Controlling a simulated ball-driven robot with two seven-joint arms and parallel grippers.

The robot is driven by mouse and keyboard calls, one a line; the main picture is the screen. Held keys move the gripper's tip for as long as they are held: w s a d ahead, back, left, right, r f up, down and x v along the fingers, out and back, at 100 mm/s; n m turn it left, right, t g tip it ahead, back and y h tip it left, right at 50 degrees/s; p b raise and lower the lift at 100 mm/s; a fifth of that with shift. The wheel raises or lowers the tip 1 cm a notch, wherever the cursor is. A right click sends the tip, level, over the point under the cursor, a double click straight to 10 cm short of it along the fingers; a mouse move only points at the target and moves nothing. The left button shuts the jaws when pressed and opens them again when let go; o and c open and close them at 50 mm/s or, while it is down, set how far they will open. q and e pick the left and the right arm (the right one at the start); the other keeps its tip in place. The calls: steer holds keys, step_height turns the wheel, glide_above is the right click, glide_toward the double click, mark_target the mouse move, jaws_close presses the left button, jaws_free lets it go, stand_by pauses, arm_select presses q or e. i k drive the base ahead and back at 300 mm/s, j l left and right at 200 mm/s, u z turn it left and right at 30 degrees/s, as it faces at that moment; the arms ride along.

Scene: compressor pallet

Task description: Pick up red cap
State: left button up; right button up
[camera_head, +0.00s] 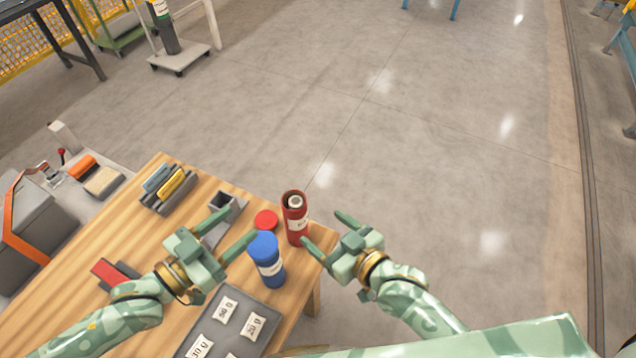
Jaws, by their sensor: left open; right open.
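The red cap (266,220) is a flat red disc lying on the wooden table (80,262), near its far right edge. The open red bottle (296,226) stands upright just right of it. A blue-capped bottle (267,260) stands in front of the cap. My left gripper (238,229) is open and left of the cap, with one finger reaching close to the cap and the blue bottle. My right gripper (325,231) is open, right of the red bottle, with a finger close to its lower side. Whether either finger touches a bottle I cannot tell.
A dark tray (240,318) with labelled weights lies at the near edge. A small dark metal holder (225,207) is behind my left gripper. A rack with yellow pieces (168,190) stands at the far left. The floor right of the table is clear.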

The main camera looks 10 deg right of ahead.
mark_target(266, 220)
steer(key=k+l, duration=1.25)
